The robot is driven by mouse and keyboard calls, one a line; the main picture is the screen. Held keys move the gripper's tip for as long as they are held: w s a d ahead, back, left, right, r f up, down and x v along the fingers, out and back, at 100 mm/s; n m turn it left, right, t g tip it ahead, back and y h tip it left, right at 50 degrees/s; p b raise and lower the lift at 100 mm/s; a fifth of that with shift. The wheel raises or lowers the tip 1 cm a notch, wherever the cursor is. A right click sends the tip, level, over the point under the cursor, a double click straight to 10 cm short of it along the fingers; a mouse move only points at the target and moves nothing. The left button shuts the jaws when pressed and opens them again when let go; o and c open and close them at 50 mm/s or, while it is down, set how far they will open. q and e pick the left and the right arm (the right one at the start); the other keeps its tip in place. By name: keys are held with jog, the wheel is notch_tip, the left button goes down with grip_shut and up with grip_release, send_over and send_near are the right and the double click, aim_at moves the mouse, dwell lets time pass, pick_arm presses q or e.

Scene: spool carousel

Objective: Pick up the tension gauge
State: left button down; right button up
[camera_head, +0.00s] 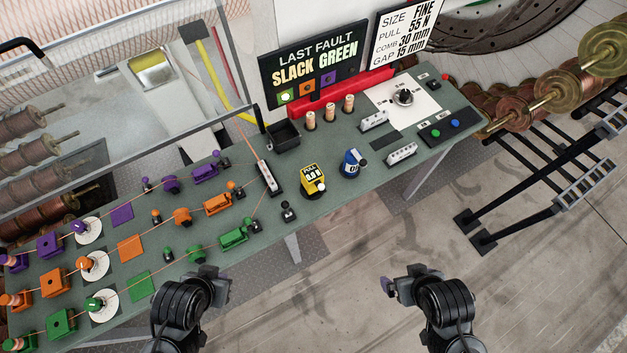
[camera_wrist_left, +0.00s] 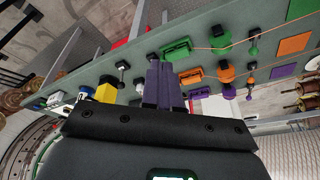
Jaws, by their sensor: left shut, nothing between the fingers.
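A yellow device labelled PULL (camera_head: 313,180), which looks like the tension gauge, stands on the green bench (camera_head: 330,205) near its front edge. It also shows as a yellow block in the left wrist view (camera_wrist_left: 106,92), left of my fingers. My left gripper (camera_head: 222,283) is at the front edge of the bench, to the left of and nearer than the gauge, apart from it. Its purple fingers (camera_wrist_left: 165,84) are shut and empty. My right gripper (camera_head: 388,286) is in front of the bench over the floor, away from everything; its finger gap cannot be made out.
A blue can (camera_head: 351,163) stands just right of the gauge. A small black post (camera_head: 288,211) and a white-faced upright unit (camera_head: 268,178) stand to its left. Threaded purple, orange and green (camera_head: 233,237) stations fill the left of the bench. A black bin (camera_head: 283,135) sits behind.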

pick_arm(q)
jog(key=shift+c, duration=0.6)
grip_release()
